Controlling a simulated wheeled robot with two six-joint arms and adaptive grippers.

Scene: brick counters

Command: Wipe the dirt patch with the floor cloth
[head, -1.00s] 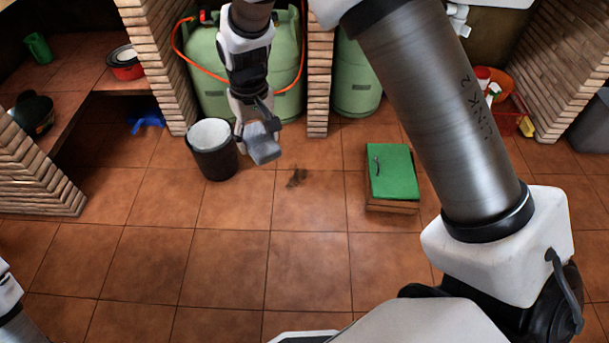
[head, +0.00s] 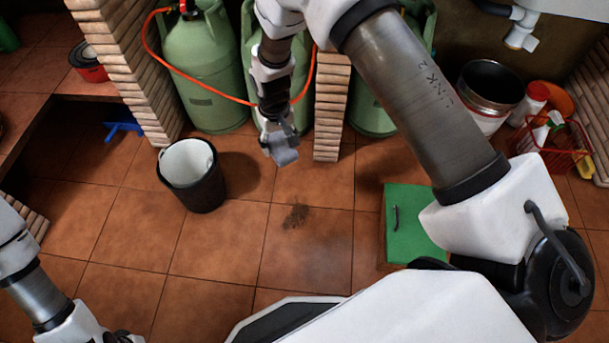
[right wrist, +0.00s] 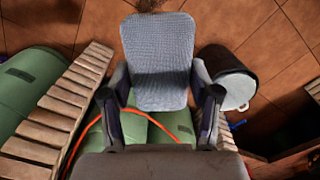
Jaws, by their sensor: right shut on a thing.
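The dirt patch (head: 296,215) is a small dark smudge on the tiled floor, right of the bucket. In the right wrist view the dirt patch (right wrist: 152,4) shows at the top edge, beyond the cloth. My right gripper (head: 272,137) is shut on the grey-blue floor cloth (head: 285,153). In the right wrist view the cloth (right wrist: 158,60) looks like a flat woven pad between the fingers. It appears held above the floor, apart from the dirt patch. My left gripper (head: 122,336) is partly cut off at the bottom left; its fingers are unclear.
A black bucket (head: 198,193) stands left of the cloth. Green gas bottles (head: 202,80), an orange hose (head: 190,86) and brick pillars (head: 330,105) stand behind. A green-lidded box (head: 408,235) is at right. The floor around the dirt patch is clear.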

